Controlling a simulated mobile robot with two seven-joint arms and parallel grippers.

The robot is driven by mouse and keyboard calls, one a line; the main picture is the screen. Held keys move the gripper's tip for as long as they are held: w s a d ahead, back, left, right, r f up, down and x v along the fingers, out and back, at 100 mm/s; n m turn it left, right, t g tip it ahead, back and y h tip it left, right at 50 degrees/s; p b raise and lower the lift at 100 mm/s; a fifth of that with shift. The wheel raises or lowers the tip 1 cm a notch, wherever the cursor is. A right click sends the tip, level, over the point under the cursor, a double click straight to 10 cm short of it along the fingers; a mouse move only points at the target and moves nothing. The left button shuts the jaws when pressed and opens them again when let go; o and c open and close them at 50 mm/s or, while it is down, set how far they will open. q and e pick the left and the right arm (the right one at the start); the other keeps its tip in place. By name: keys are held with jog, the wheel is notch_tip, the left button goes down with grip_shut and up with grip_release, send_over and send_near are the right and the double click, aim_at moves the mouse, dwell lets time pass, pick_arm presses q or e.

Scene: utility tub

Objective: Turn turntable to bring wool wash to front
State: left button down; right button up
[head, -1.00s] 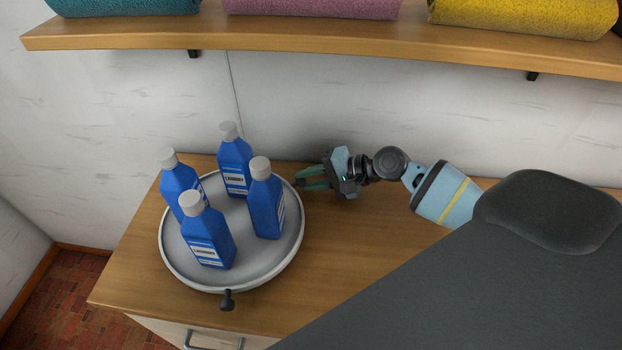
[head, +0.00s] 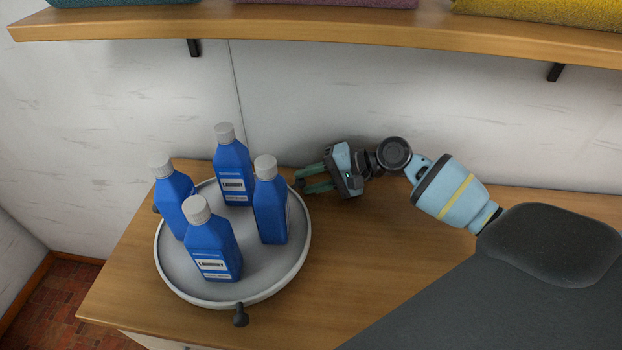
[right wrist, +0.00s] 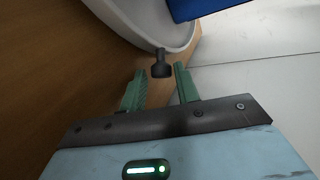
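A round pale grey turntable (head: 168,270) sits on the wooden counter. Several blue bottles with grey caps stand upright on it: a front one (head: 212,248), a right one (head: 270,210), a back one (head: 233,172) and a left one (head: 173,205). The front and back labels seem to read "LAUNDRY"; I cannot tell which bottle is wool wash. A dark knob (head: 240,315) sticks out from the front rim. My right gripper (head: 301,181) is open at the back-right rim. In the right wrist view, another dark knob (right wrist: 161,64) lies at its fingertips, apparently untouched. My left gripper is out of view.
A wooden shelf (head: 330,28) with rolled towels hangs on the wall above. The white wall (head: 290,100) stands close behind my right gripper. The counter (head: 350,240) is clear right of the turntable. A brick-coloured floor (head: 60,310) shows at lower left.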

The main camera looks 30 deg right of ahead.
jog(key=v, duration=0.6)
jog(key=shift+s+d, duration=0.15)
jog(key=shift+d, duration=0.05)
jog(key=shift+s+d+r, duration=0.3)
jog(key=shift+d+r, duration=0.1)
jog(key=shift+d, duration=0.1)
